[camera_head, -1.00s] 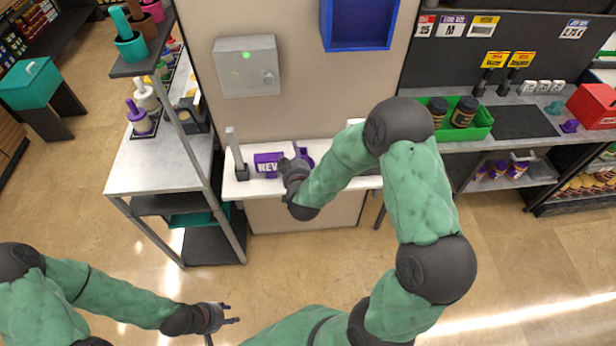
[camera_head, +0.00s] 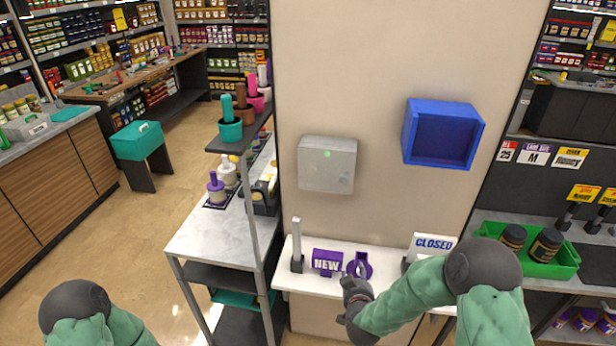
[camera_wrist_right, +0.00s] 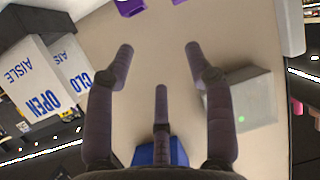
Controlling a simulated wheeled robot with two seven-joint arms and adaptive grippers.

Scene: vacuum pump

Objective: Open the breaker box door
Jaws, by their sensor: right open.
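The breaker box (camera_head: 327,164) is a grey metal box on the beige wall, with a small green light near its top. Its front door looks shut. My right gripper (camera_head: 357,275) is open and empty, below and slightly right of the box, in front of the white shelf.
A blue open box (camera_head: 442,134) hangs on the wall to the right. The white shelf (camera_head: 303,279) below holds a purple NEW sign (camera_head: 327,262), a purple object (camera_head: 361,265) and a CLOSED sign (camera_head: 433,244). A metal rack (camera_head: 207,236) stands left. The wall between breaker box and shelf is clear.

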